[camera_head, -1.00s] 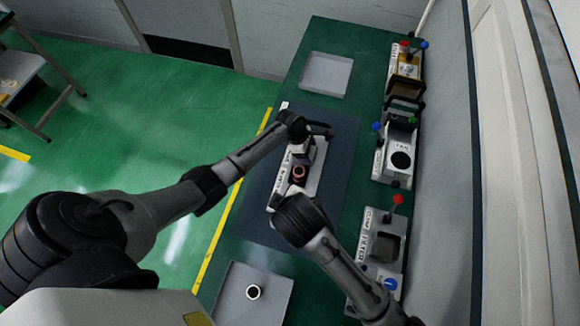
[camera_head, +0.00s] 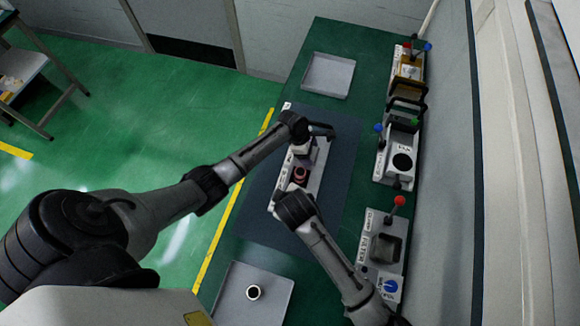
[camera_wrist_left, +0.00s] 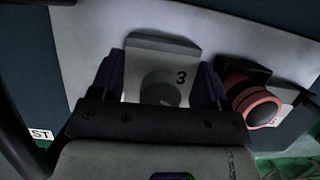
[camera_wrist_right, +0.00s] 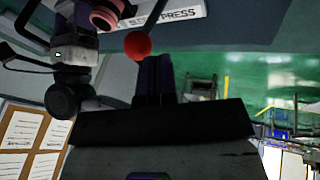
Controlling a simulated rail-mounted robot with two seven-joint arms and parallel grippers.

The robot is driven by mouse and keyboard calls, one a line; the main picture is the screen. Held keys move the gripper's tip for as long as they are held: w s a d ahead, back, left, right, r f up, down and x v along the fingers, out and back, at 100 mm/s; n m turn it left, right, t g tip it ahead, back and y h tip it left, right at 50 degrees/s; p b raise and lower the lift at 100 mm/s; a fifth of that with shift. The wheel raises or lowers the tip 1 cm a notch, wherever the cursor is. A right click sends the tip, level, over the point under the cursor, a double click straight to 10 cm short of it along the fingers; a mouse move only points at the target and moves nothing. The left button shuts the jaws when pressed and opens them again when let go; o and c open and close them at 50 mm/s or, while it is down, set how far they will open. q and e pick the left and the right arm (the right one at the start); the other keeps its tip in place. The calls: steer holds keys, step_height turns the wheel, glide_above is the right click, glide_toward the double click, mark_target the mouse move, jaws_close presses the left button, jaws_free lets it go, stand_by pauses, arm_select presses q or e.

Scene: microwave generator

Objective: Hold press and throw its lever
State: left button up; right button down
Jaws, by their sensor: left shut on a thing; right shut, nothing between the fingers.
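The press (camera_head: 310,187) is a pale, narrow unit on the dark mat. Its label reading "PRESS" (camera_wrist_right: 180,14) shows in the right wrist view. My left gripper (camera_wrist_left: 158,90) is shut on a grey block marked 3 (camera_wrist_left: 165,52) at the far part of the press, one finger on each side. A copper-pink sleeve (camera_wrist_left: 250,105) sits beside the block; it also shows in the head view (camera_head: 300,174). My right gripper (camera_wrist_right: 154,82) is shut and empty, close by the red lever ball (camera_wrist_right: 138,45). Whether they touch I cannot tell. The right fingertips are hidden in the head view.
A grey tray (camera_head: 330,76) stands at the far end of the green table. Several stations with coloured knobs line the wall side, including one with a red knob (camera_head: 399,201).

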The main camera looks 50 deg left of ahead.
steer(key=shift+w+a+f, duration=0.15)
steer(key=shift+w+f, duration=0.25)
steer(key=shift+w, duration=0.15)
